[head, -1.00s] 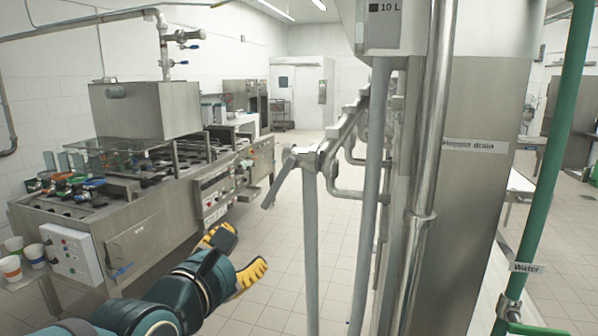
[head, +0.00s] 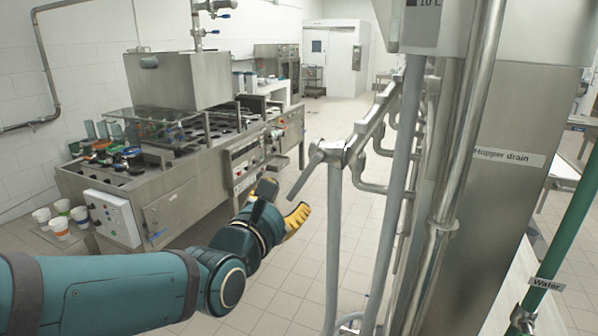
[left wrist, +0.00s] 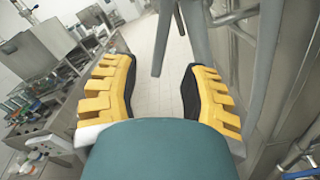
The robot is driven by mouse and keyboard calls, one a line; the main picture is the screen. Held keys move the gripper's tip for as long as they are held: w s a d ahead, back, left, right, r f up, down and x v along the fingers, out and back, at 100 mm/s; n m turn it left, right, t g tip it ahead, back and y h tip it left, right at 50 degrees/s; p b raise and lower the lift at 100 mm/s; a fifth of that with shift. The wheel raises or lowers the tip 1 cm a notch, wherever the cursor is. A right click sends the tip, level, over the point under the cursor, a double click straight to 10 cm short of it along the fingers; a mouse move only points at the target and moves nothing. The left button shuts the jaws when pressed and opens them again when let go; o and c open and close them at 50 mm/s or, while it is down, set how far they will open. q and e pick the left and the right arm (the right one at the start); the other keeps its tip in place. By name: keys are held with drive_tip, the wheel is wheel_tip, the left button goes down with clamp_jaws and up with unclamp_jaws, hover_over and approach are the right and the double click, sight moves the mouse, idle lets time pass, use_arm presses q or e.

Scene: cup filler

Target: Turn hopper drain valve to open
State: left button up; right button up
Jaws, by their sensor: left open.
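The drain valve (head: 330,151) sits on top of a vertical grey pipe in the head view, left of the steel panel with the "Hopper drain" label (head: 510,156). Its lever handle (head: 303,178) slants down to the left. My left gripper (head: 285,202) has yellow, dark-padded fingers and is open and empty, just below and left of the handle in the picture. In the left wrist view, the open fingers (left wrist: 158,80) frame a grey bar that looks like the handle (left wrist: 161,42), beyond the fingertips. I cannot see contact. My right gripper is not in view.
Vertical pipes (head: 398,190) stand close right of the valve. A green water pipe (head: 572,225) is at the right edge. A steel cup-filling machine (head: 180,210) stands at left, with paper cups (head: 60,227) beside it. Tiled floor lies open between.

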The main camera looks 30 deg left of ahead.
sight(297, 187)
use_arm(q)
drive_tip(key=shift+w+a+p, duration=0.2)
drive_tip(key=shift+w+p, duration=0.25)
drive_tip(key=shift+w, duration=2.85)
clamp_jaws()
